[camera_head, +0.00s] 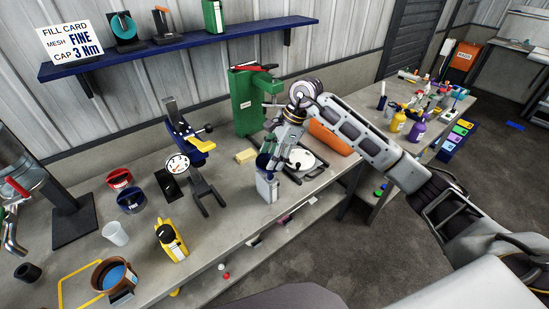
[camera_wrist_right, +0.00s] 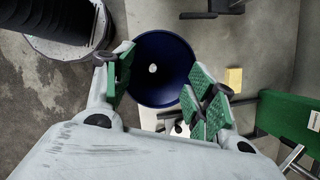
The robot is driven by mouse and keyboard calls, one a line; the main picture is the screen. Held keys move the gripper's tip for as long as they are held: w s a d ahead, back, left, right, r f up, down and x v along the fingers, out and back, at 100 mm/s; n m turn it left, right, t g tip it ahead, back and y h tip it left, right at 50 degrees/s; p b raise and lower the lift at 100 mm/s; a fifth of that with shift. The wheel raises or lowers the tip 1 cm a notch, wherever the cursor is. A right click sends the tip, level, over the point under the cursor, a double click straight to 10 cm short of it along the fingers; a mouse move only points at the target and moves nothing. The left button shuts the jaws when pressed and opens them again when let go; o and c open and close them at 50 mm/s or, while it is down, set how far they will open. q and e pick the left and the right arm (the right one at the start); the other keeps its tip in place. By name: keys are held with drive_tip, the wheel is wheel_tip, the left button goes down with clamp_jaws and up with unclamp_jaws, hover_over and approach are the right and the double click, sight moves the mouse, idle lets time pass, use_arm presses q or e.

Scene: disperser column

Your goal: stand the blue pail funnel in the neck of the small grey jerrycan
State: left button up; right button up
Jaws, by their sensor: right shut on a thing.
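The blue pail funnel (camera_head: 262,161) is at the top of the small grey jerrycan (camera_head: 267,188), which stands upright near the bench's front edge. I cannot tell whether the spout is inside the neck; the funnel hides the neck. My right gripper (camera_head: 275,154) is shut on the funnel. In the right wrist view I look into the funnel's round blue bowl (camera_wrist_right: 178,62), with a small pale hole in it, and the green-padded fingers (camera_wrist_right: 160,90) are at its near rim.
A green stand (camera_head: 247,105) and yellow sponge (camera_head: 246,156) are behind. A blue clamp stand (camera_head: 188,140) and yellow bottle (camera_head: 170,240) are left. Bare bench lies between bottle and jerrycan.

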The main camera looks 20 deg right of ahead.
drive_tip(key=m, duration=0.1)
drive_tip(key=w+m+t, duration=0.1)
drive_tip(key=m, duration=0.1)
drive_tip(key=w+m, duration=0.1)
drive_tip(key=shift+w+d+r+t+h, duration=0.15)
drive_tip(key=shift+d+t+h, duration=0.15)
drive_tip(key=shift+w+d+r+m+t+h, duration=0.2)
drive_tip(key=shift+w+m, duration=0.3)
drive_tip(key=shift+m, duration=0.45)
drive_tip(key=shift+w+d+r+m+t+h, duration=0.1)
drive_tip(key=shift+w+d+m+t+h, duration=0.3)
drive_tip(key=shift+m, duration=0.55)
drive_tip(key=shift+w+a, duration=0.1)
drive_tip(key=shift+a, duration=0.05)
drive_tip(key=shift+f, duration=0.2)
drive_tip(key=shift+f+b, duration=1)
drive_tip(key=shift+f, duration=0.8)
drive_tip(key=shift+f+b, duration=0.3)
drive_tip(key=shift+b, duration=0.15)
drive_tip(key=shift+f+b, duration=1.05)
drive_tip(key=shift+f, duration=0.05)
idle(0.4)
